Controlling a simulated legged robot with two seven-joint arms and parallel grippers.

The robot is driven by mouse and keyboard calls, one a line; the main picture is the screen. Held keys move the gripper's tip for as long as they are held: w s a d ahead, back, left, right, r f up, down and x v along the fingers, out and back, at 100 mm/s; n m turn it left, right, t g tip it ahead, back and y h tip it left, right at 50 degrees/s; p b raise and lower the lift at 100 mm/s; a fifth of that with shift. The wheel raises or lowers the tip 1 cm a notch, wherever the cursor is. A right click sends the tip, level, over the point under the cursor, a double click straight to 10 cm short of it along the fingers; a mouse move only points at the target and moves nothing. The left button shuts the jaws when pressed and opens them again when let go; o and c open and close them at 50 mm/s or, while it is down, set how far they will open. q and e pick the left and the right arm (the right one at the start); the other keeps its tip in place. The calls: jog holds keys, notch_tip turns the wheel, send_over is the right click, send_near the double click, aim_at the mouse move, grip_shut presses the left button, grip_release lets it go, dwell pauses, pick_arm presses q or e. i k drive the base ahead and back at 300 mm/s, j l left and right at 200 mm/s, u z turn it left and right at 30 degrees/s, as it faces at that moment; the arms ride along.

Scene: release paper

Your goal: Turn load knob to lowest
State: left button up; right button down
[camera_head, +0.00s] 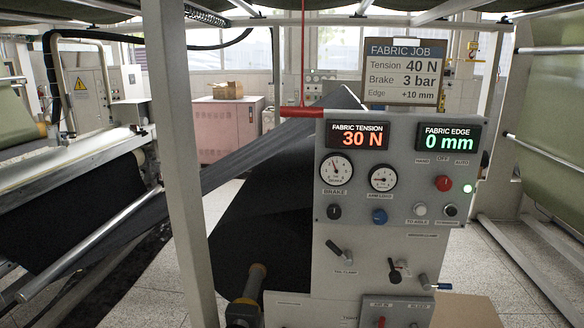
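A grey control panel (400,225) stands right of centre. A blue knob (379,216) sits under the right-hand round gauge (383,178), whose small label seems to end in "load". A black knob (334,212) sits under the left-hand gauge (336,169), labelled "brake". The blue knob's pointer direction is too small to read. The gauge needles are hard to read exactly. Neither of my grippers is in view.
A display (357,136) reads fabric tension 30 N; another (448,138) reads fabric edge 0 mm. A sign (404,72) lists 40 N, 3 bar, +10 mm. Red (443,183), grey (420,209) and black (450,210) controls sit at right. Levers (395,272) protrude below. A post (178,150) stands left.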

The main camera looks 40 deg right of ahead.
aim_at(380, 217)
jog(key=z, duration=2.05)
